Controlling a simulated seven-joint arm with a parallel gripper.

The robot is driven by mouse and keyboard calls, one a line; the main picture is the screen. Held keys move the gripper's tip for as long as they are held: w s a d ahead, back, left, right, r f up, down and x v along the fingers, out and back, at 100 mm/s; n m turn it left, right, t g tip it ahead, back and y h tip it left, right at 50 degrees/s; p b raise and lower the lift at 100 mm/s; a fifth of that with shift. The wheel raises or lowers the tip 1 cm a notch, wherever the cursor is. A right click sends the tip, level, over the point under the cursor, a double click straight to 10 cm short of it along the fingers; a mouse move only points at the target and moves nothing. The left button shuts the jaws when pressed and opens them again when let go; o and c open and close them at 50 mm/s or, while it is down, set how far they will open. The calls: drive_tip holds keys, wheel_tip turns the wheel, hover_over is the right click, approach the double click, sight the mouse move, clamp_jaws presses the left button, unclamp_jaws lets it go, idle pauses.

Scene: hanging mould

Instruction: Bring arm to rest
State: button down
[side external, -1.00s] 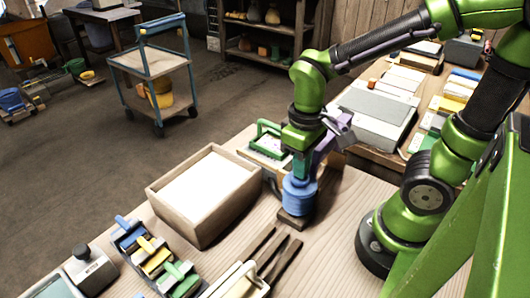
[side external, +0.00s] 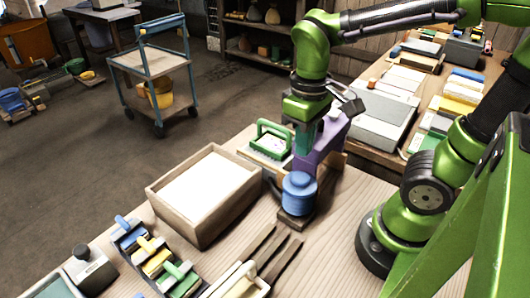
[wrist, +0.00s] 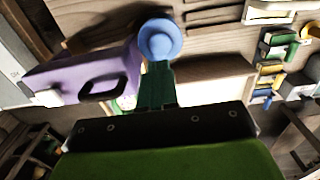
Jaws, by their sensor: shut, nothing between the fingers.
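A blue round piece with a narrower top (side external: 298,197) sits upright on a small dark wooden base on the bench. It shows as a blue disc in the wrist view (wrist: 160,40). My gripper (side external: 304,150) points down above it; its teal fingers are together and empty. They also show in the wrist view (wrist: 157,78), overlapping the lower edge of the blue piece in the picture. A purple upright piece (side external: 322,148) stands right beside the fingers; whether they touch it I cannot tell. It fills the left of the wrist view (wrist: 85,72).
An open wooden box with a white filling (side external: 167,198) stands left of the blue piece. A green-handled block (side external: 270,145) is behind. A tray of coloured-handled tools (side external: 118,245) and dark wooden strips (side external: 277,262) lie in front.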

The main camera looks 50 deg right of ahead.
drive_tip(key=shift+w+a+f+t, duration=0.1)
drive_tip(key=shift+w+f+t, duration=0.05)
drive_tip(key=shift+w+t, duration=0.15)
drive_tip(key=shift+w+m+t+y, duration=0.2)
drive_tip(key=shift+m+t+y, duration=0.1)
drive_tip(key=shift+m+t, duration=0.1)
drive_tip(key=shift+d+r+m+t+y, duration=0.3)
drive_tip(key=shift+r+m+t, duration=0.25)
drive_tip(key=shift+r+t, duration=0.35)
drive_tip(key=shift+d+r+m+t+y, duration=0.15)
drive_tip(key=shift+d+r+m+t, duration=0.3)
drive_tip(key=shift+r+t, duration=0.45)
drive_tip(key=shift+d+r+m+t+y, duration=0.25)
drive_tip(key=shift+r+m+t, duration=0.4)
drive_tip(key=shift+t, duration=0.45)
